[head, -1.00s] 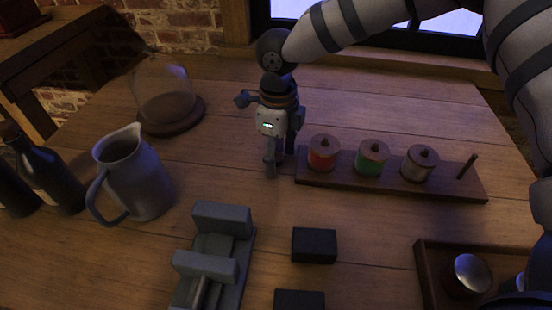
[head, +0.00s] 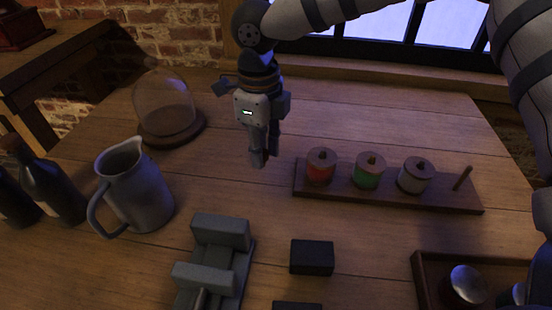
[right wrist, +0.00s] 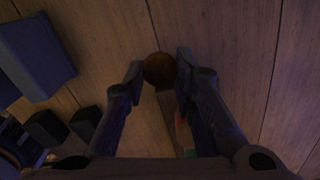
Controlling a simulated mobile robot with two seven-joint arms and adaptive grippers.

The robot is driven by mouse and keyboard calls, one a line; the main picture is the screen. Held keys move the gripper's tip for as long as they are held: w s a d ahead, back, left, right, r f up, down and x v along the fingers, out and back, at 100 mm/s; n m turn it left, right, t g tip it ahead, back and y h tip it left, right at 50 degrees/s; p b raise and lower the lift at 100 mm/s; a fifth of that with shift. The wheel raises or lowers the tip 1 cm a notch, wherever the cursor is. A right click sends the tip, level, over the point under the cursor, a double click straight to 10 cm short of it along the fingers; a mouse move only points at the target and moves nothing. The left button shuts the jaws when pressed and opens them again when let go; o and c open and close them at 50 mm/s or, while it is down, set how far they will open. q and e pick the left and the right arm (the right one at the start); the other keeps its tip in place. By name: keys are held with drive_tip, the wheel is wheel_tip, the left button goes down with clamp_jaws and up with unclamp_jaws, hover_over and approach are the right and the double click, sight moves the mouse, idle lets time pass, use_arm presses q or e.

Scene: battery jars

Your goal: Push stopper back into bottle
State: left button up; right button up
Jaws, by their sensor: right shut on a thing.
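Two dark bottles stand at the left edge in the head view. The fuller-seen bottle (head: 50,188) has a brown top like a cork (head: 12,142); the other bottle (head: 14,200) is cut off by the frame. My right gripper (head: 262,160) hangs fingers-down over the middle of the table, left of the spool rack and well right of the bottles. In the right wrist view its fingers (right wrist: 160,74) are shut on a round brown stopper (right wrist: 158,70). In the head view the fingers hide the stopper. My left gripper is out of view.
A grey jug (head: 138,195) stands between the bottles and my right gripper. A glass dome (head: 163,105) is behind it. A grey vise (head: 215,255), a black block (head: 312,257), a spool rack (head: 440,197) and a tray (head: 424,275) are nearer or to the right.

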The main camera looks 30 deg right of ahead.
drive_tip(key=s+a+r, duration=0.1)
drive_tip(key=a+r, duration=0.5)
drive_tip(key=a, duration=0.4)
drive_tip(key=shift+s+a, duration=0.3)
drive_tip(key=shift+s, duration=0.05)
